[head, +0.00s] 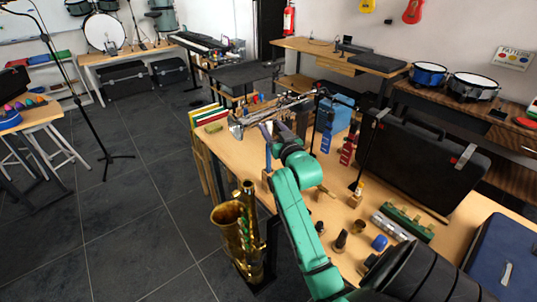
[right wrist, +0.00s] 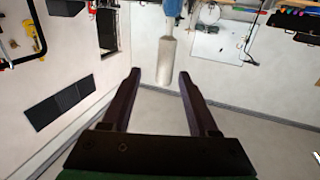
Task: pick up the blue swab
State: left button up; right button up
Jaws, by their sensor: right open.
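The blue swab (head: 380,242) appears as a small rounded blue piece lying on the wooden table (head: 235,158), close to the near right part, beside small instrument parts. My right gripper (head: 275,128) is over the far left part of the table in the head view, well away from the swab. In the right wrist view its jaws (right wrist: 157,73) are spread apart with nothing held between them. A pale cylinder shows beyond the jaws there. The swab cannot be made out in that view. My left gripper is not in view.
A black case (head: 420,165) stands at the table's right side, with a blue case (head: 503,262) nearer. A green part (head: 407,222) and a silver tube (head: 390,226) lie close to the swab. A brass saxophone (head: 243,230) stands at the table's left edge.

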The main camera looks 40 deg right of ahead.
jog(key=x, duration=0.2)
jog(key=p+x, duration=0.1)
jog(key=x, duration=0.2)
jog(key=shift+w+a+f+p, duration=0.1)
jog(key=shift+w+f+p, duration=0.15)
jog(key=shift+w+p, duration=0.1)
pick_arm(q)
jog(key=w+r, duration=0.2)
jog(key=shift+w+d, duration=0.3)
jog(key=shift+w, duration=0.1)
pick_arm(e)
grip_shut()
jog(key=shift+r, duration=0.1)
